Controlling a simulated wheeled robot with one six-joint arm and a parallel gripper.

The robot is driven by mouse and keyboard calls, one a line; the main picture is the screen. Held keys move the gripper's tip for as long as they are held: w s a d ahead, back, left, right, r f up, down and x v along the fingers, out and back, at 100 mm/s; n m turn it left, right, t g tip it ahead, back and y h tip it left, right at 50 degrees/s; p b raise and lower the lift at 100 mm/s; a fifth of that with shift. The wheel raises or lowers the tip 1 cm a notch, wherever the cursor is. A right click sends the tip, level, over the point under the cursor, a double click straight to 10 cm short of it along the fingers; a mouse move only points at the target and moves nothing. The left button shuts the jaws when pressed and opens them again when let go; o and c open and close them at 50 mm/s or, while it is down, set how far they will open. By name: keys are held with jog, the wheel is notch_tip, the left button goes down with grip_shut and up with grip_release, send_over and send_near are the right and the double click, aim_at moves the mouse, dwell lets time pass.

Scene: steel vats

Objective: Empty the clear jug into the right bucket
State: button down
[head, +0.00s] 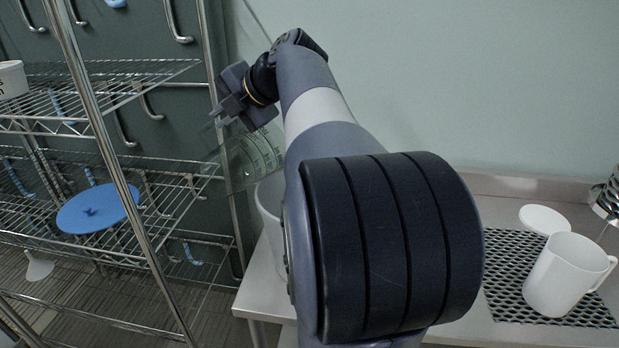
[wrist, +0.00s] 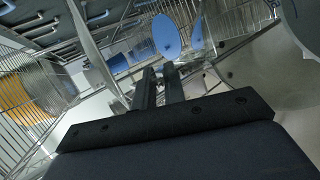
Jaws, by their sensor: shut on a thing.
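The clear jug (head: 252,158) with dark printed scale marks is tilted in the air, left of my arm in the head view. My gripper (head: 226,108) is at its upper left, shut on the jug, seemingly at the handle. The wrist view shows my two fingers (wrist: 159,84) close together, with see-through surfaces around them. A white bucket (head: 268,205) stands on the steel counter below the jug, mostly hidden behind my arm. I see only this one bucket; another may be hidden. I cannot tell whether the jug holds anything or whether anything is flowing.
A wire rack (head: 150,183) stands close at left, with a blue disc (head: 97,208) and a white container (head: 10,80) on it. At right, a white jug (head: 562,275) stands on a black mesh mat (head: 505,262) beside a white disc (head: 544,219). The wall is behind.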

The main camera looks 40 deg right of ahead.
aim_at(212, 155)
jog(key=shift+w+a+r+p, duration=0.1)
jog(key=shift+r+p, duration=0.25)
jog(key=shift+p, duration=0.05)
jog(key=shift+w+a+f+g, duration=0.15)
jog(key=shift+a+f+g, duration=0.05)
jog(key=shift+f+g, duration=0.1)
jog(key=w+a+g+h+p, duration=0.1)
jog(key=w+a+f+n+g+h+p, duration=0.1)
jog(key=p, duration=0.1)
jog(key=shift+a+p, duration=0.1)
jog(key=shift+p, duration=0.2)
jog(key=shift+w+a+f+g+h+p, duration=0.45)
jog(key=shift+w+a+g+h+p, duration=0.3)
jog(key=shift+p, duration=0.5)
jog(key=w+a+g+h+p, duration=0.1)
jog(key=p, duration=0.1)
jog(key=w+a+f+n+g+h+p, duration=0.1)
jog(key=p, duration=0.2)
jog(key=w+a+g+h+p, duration=0.1)
jog(key=p, duration=0.1)
jog(key=shift+a+f+g+h, duration=0.15)
jog(key=shift+f+g+h, duration=0.1)
